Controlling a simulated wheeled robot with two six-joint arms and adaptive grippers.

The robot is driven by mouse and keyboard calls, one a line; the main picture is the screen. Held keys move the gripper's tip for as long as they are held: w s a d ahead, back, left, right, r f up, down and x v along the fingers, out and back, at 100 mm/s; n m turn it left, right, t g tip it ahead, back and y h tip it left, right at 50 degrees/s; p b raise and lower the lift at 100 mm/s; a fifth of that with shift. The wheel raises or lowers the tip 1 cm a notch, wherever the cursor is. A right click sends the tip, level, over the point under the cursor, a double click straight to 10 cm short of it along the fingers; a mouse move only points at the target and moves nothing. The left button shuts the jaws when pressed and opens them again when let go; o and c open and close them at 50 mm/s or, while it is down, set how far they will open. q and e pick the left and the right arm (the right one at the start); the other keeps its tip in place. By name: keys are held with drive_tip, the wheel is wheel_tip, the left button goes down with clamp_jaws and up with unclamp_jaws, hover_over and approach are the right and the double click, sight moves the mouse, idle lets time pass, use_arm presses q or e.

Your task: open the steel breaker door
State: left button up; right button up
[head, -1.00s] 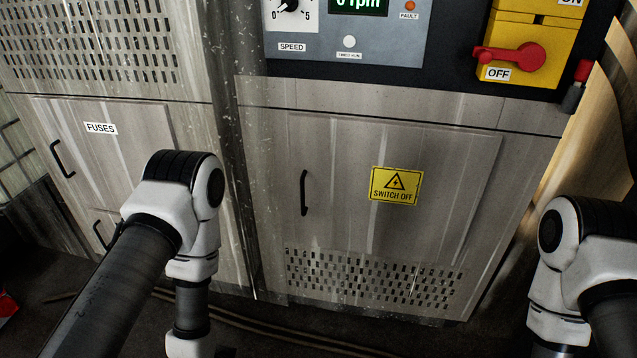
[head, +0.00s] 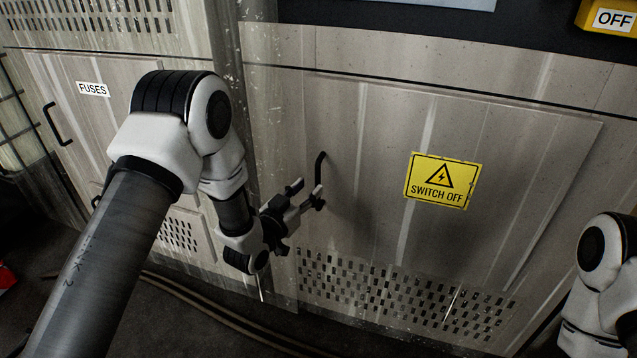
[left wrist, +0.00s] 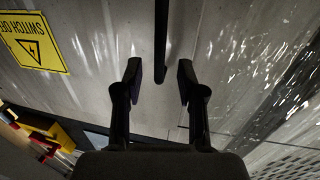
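The steel breaker door (head: 375,180) is the grey panel with the yellow "SWITCH OFF" sign (head: 443,182); it looks shut. Its black bar handle (head: 320,168) is at the door's left side. My left gripper (head: 309,192) is at the handle's lower part, and its fingers hide some of it. In the left wrist view, my left gripper (left wrist: 160,76) is open, with the dark handle (left wrist: 161,40) lined up between its fingertips and clear gaps on both sides. The sign (left wrist: 33,42) shows there upside down. My right gripper is out of view.
A "FUSES" door (head: 95,120) with its own black handle (head: 56,125) is to the left, behind my left arm. A yellow "OFF" switch box (head: 609,17) is at the top right. Cables (head: 215,313) lie on the dark floor.

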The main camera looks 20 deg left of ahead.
use_arm(q)
hover_over(318, 206)
drive_tip(key=shift+w+a, duration=0.15)
drive_tip(key=shift+w, duration=0.25)
clamp_jaws()
drive_tip(key=shift+s, duration=0.1)
